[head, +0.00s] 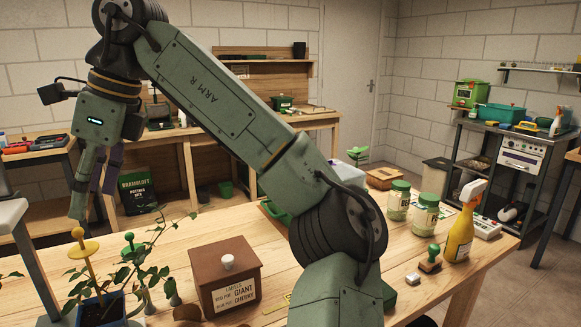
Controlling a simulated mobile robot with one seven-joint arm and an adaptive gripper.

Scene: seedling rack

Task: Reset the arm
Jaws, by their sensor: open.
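My arm rises from the front of the wooden table, bends at a high point at the upper left and hangs down. My gripper (88,200) hangs at the left above the table, above and behind a potted seedling (103,300) with a yellow stake. It is open, with nothing seen between its fingers. Its fingers point down and stay apart from the plants.
A brown box (225,278) with a white knob stands left of my arm's base. Two green-lidded jars (425,212), a yellow spray bottle (461,228) and a stamp (430,260) stand to the right. A back bench (185,135) and metal shelf (480,150) stand beyond.

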